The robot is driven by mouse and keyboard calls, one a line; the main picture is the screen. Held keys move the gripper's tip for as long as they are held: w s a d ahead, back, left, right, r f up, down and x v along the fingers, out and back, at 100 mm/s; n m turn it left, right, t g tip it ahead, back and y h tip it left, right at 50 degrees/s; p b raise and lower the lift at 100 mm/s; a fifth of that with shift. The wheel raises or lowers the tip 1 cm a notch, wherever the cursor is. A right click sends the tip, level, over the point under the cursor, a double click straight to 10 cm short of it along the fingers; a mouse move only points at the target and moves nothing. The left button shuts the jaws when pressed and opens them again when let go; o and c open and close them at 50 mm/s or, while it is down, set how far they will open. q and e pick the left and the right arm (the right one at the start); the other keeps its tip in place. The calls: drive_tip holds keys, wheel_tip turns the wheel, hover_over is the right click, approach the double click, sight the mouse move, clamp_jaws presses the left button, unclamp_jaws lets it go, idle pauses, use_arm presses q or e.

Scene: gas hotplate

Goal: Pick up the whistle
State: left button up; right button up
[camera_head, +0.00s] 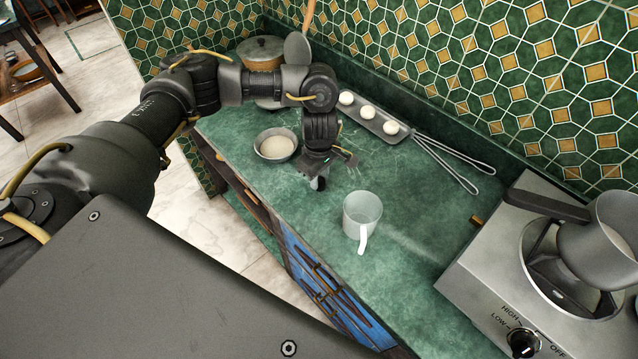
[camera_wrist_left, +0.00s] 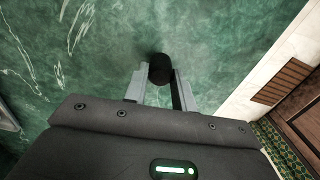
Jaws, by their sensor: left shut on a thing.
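My left gripper (camera_head: 318,180) reaches down over the green counter, between a small bowl and a glass mug. In the left wrist view, the gripper (camera_wrist_left: 160,88) is shut on a small black, round-ended thing, which appears to be the whistle (camera_wrist_left: 160,68). The whistle sits between the two grey fingertips, and its lower part is hidden by the gripper. In the head view it is too small and dark to tell clearly from the fingers. I cannot tell whether it touches the counter. My right gripper is not in view.
A glass mug (camera_head: 361,216) stands just right of the gripper, and a bowl (camera_head: 276,146) stands to its left. A tray (camera_head: 391,128) with white rounds and a whisk (camera_head: 450,158) lie along the wall. A hotplate (camera_head: 497,267) with a pot (camera_head: 603,240) is at right.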

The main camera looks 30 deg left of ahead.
sight(320, 179)
use_arm(q)
drive_tip(key=shift+r, duration=0.1)
drive_tip(key=shift+r, duration=0.5)
wheel_tip(320, 179, up, 2)
drive_tip(key=shift+s+d+r+b, duration=0.1)
drive_tip(key=shift+r+b, duration=0.15)
drive_tip(key=shift+b, duration=0.35)
drive_tip(key=s+d+r+b, duration=0.1)
drive_tip(key=s+d+r, duration=0.2)
drive_tip(key=s+r, duration=0.25)
drive_tip(key=s+d+r+b, duration=0.2)
drive_tip(key=s+d+r, duration=0.2)
drive_tip(key=s, duration=0.3)
drive_tip(key=a+m, duration=0.1)
drive_tip(key=m, duration=0.4)
drive_tip(key=a+f+m, duration=0.1)
drive_tip(key=a+m, duration=0.1)
drive_tip(key=m, duration=0.3)
drive_tip(key=w+a+f+m, duration=0.1)
drive_tip(key=a+m, duration=0.1)
drive_tip(key=m, duration=0.3)
